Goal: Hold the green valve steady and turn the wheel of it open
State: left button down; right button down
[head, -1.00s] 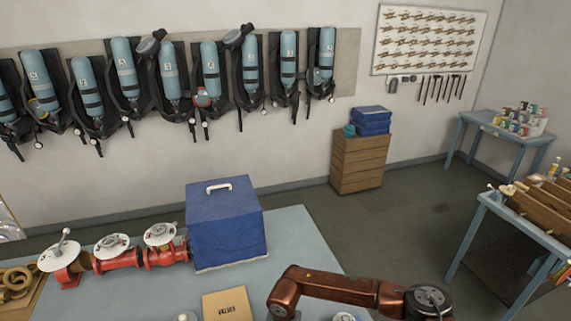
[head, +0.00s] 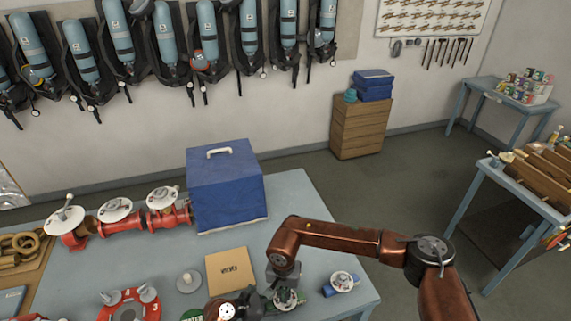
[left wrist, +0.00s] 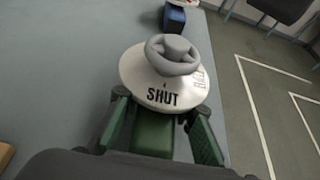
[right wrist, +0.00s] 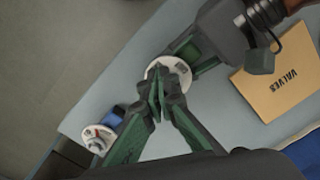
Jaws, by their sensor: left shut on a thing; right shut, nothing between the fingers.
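The green valve shows in the left wrist view as a white disc (left wrist: 135,75) marked SHUT under a grey handwheel (left wrist: 172,54). My left gripper (left wrist: 155,130) is shut on its green body. In the head view the valve's white disc (head: 297,302) is partly hidden, and my left gripper comes from its left. My right gripper (right wrist: 158,88) is shut and empty, its fingertips in front of the disc (right wrist: 153,70) in the right wrist view. They seem above the wheel, which they largely hide; I cannot tell whether they touch it.
A small blue valve (head: 342,282) stands to the right, near the table edge. A VALVES book (head: 230,270) lies behind. A blue case (head: 226,190) and red valves (head: 122,222) stand farther back. A red flange (head: 130,305) lies at the front left.

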jog(key=shift+r, duration=0.45)
notch_tip(320, 180, down, 6)
jog(key=shift+w+a, duration=0.2)
jog(key=shift+a, duration=0.1)
dwell(0.5)
jog(key=shift+w, duration=0.25)
dwell(0.5)
jog(key=shift+w+d, duration=0.1)
jog(key=shift+d, duration=0.25)
dwell(0.4)
